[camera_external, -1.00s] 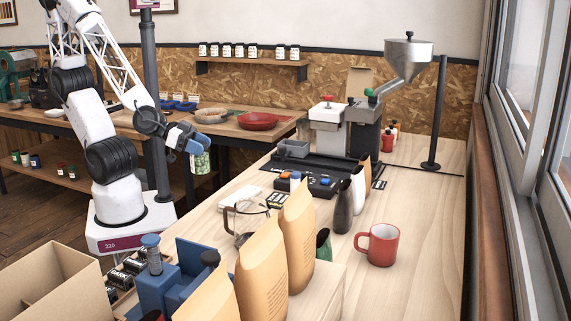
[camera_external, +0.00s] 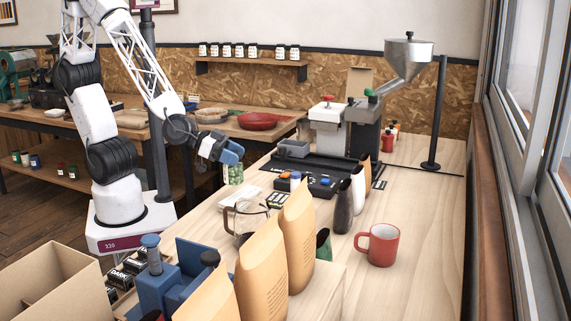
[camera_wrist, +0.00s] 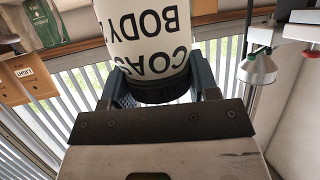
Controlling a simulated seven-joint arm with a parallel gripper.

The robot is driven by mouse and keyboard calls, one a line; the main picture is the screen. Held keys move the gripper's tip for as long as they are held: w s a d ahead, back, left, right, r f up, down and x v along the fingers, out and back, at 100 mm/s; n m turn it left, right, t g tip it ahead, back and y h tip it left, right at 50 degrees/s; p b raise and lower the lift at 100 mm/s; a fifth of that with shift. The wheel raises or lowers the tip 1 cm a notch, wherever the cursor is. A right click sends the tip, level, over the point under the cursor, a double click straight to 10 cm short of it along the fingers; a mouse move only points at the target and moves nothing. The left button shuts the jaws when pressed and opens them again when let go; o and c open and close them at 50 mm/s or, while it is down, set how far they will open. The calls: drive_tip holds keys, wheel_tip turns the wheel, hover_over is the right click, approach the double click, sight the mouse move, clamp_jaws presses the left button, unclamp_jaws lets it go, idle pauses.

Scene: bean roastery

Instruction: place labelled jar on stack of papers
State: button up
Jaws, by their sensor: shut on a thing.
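The labelled jar (camera_external: 235,174) hangs below my gripper (camera_external: 229,155) in the external view, with green showing inside. In the wrist view my gripper (camera_wrist: 156,82) is shut around the jar's dark lid end, and the white label on the jar (camera_wrist: 146,32) reads upside down, with "BODY" visible. The stack of papers (camera_external: 238,195) is a low white pile on the near wooden table, behind the glass carafe.
The glass carafe (camera_external: 246,222) stands just in front of the papers. A black control panel (camera_external: 318,187) lies to their right. Tall tan bags (camera_external: 298,235) and a red mug (camera_external: 378,246) stand nearer the camera. The table right of the mug is clear.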

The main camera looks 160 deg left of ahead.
sight(240, 167)
drive_tip(key=shift+w+a, duration=0.4)
drive_tip(key=shift+w+a, duration=0.2)
drive_tip(key=shift+w+a+f, duration=0.1)
drive_tip(key=shift+f, duration=1.7)
drive_tip(key=shift+f, duration=0.15)
drive_tip(key=o, duration=1)
